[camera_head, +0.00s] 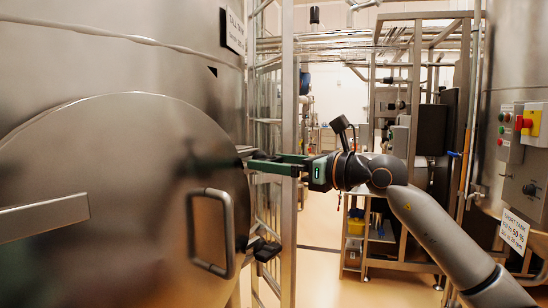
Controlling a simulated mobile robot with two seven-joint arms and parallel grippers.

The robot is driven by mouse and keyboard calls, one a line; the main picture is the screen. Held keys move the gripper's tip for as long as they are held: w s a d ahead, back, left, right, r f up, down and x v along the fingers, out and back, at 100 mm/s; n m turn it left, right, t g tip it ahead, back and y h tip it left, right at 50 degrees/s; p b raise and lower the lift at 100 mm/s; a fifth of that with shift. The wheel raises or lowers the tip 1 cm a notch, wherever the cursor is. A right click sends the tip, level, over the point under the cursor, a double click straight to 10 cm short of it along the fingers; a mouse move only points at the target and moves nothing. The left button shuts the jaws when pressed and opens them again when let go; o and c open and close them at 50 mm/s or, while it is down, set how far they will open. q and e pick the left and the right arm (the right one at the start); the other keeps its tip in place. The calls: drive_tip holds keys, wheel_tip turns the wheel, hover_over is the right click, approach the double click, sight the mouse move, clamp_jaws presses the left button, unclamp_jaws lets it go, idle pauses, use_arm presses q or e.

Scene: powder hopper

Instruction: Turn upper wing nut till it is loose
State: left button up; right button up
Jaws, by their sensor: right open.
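The round steel lid (110,190) of the hopper fills the left of the head view and is closed against the body. My right gripper (252,160) reaches in from the right, its green fingers pointing left at the lid's right edge. Its jaws are open. The upper wing nut is at that edge by the fingertips, mostly hidden; I cannot tell whether the fingers touch it. The lower wing nut (266,249), black, sits further down the same edge. My left gripper is not in view.
A bent handle (228,232) stands out from the lid below my fingers. A metal frame post (288,90) rises behind the gripper. On the right are a steel tank and a control box (511,133) with buttons. Open floor (330,285) lies between.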

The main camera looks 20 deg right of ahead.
drive_tip(key=shift+w+a, duration=0.1)
drive_tip(key=shift+w, duration=0.05)
drive_tip(key=shift+c, duration=0.2)
drive_tip(key=c, duration=1.1)
